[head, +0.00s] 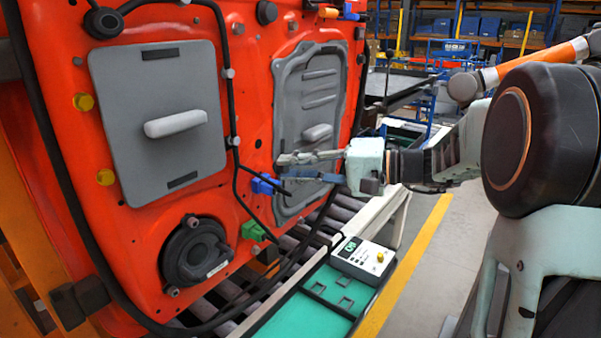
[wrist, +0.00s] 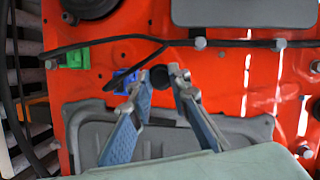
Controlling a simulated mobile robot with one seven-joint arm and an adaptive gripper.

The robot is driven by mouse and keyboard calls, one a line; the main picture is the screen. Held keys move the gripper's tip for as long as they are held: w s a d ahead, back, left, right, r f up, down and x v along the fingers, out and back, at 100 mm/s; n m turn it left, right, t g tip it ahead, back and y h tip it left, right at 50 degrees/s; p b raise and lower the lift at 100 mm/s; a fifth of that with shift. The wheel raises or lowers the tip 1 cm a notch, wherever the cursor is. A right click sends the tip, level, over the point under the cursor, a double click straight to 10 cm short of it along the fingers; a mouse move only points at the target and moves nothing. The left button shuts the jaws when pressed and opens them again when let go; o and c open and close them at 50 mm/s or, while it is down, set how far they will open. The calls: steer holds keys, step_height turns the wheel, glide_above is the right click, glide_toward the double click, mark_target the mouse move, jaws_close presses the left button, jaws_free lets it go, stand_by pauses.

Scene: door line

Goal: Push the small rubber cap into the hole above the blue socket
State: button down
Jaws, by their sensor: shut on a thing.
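The blue socket (head: 265,185) is on the orange door panel, right of centre, with a dark cable running to it. It also shows in the wrist view (wrist: 123,80), just left of my gripper. My gripper (head: 282,165) is close in front of the panel, a little above and right of the socket. In the wrist view, my gripper (wrist: 159,78) is shut on a dark round piece, which looks like the small rubber cap (wrist: 159,76). I cannot tell whether the cap touches the panel. The hole is not clearly visible, and the fingers and cap may cover it.
A green connector (head: 253,230) sits below the socket. Black cables cross the panel (head: 240,75). A grey cover (head: 309,90) is behind my gripper. The floor at right has a yellow line.

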mark_target(257, 145)
steer(key=shift+m+t, duration=0.3)
steer(key=shift+t, duration=0.5)
steer(key=shift+w+a+r+p, duration=0.35)
steer(key=shift+w+a, duration=0.2)
steer(key=shift+w, duration=0.25)
steer(key=shift+w+a+r+p, duration=0.3)
steer(key=shift+w+a, duration=0.25)
steer(key=shift+w, duration=0.3)
steer(key=shift+w+a+r+p, duration=0.35)
steer(key=shift+w+a, duration=0.2)
steer(key=shift+w, duration=0.25)
steer(key=shift+b, duration=0.65)
steer(key=shift+b+x, duration=0.45)
steer(key=shift+x, duration=0.55)
steer(key=c, duration=1.7)
jaws_free()
steer(key=shift+w+r, duration=0.1)
steer(key=shift+w, duration=0.15)
steer(key=shift+c, duration=0.2)
